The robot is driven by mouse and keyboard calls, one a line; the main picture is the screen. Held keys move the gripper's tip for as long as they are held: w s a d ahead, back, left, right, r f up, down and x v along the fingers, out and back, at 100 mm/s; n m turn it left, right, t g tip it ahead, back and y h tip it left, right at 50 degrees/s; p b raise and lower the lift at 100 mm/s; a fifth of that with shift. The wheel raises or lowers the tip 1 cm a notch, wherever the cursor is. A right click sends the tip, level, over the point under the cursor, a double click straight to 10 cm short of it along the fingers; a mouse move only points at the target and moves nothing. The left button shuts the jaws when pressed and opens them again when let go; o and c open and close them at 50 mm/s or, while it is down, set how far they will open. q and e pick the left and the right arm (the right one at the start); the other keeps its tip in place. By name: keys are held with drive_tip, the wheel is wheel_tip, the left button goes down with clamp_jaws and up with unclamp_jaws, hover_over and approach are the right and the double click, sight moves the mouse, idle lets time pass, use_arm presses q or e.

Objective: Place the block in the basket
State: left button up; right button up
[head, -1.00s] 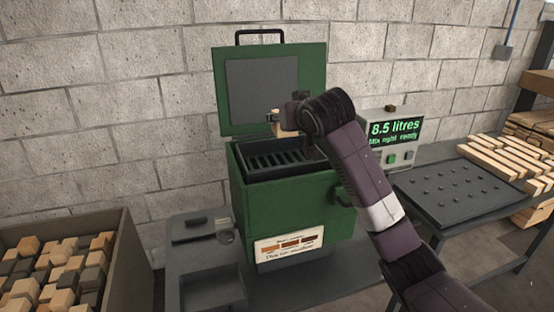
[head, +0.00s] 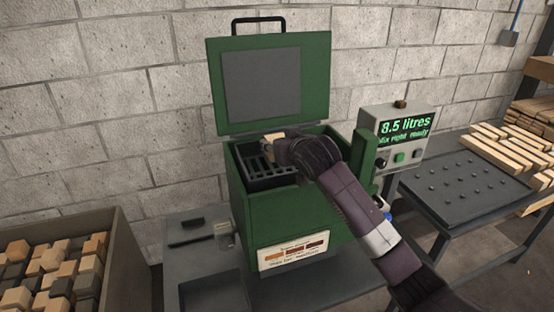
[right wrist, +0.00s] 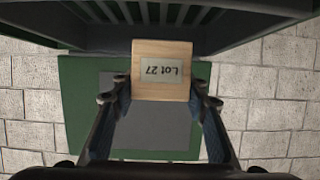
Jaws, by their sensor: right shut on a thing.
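The block (right wrist: 162,72) is pale wood with a "Lot 27" label, upside down in the right wrist view. My right gripper (right wrist: 160,88) is shut on it, one finger on each side. In the head view the block (head: 273,137) shows only partly behind my right gripper (head: 279,147). The dark slotted basket (head: 256,164) sits inside the open green box. The block is above the basket's back part; I cannot tell whether they touch. The basket's slats (right wrist: 150,13) also show at the top of the right wrist view. My left gripper is not in view.
The green box (head: 283,221) has its lid (head: 316,72) raised behind the basket. A display unit (head: 405,142) reading "8.5 litres" stands to the right, beside a dark studded table (head: 463,187). A bin (head: 122,262) of several blocks is at lower left.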

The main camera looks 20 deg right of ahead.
wheel_tip(320, 180, down, 3)
drive_tip(key=shift+r, duration=0.1)
wheel_tip(320, 180, down, 4)
drive_tip(key=shift+r+p, duration=0.2)
drive_tip(key=shift+p, duration=0.35)
drive_tip(key=shift+f, duration=0.25)
drive_tip(key=o, duration=1.2)
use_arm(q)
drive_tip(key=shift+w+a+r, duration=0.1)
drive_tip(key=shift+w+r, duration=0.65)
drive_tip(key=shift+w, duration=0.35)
use_arm(e)
drive_tip(key=shift+s, duration=0.15)
drive_tip(key=shift+s+r, duration=0.15)
drive_tip(key=shift+s, duration=0.15)
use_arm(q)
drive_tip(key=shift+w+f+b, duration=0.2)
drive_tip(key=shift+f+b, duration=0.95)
use_arm(e)
drive_tip(key=v, duration=1.1)
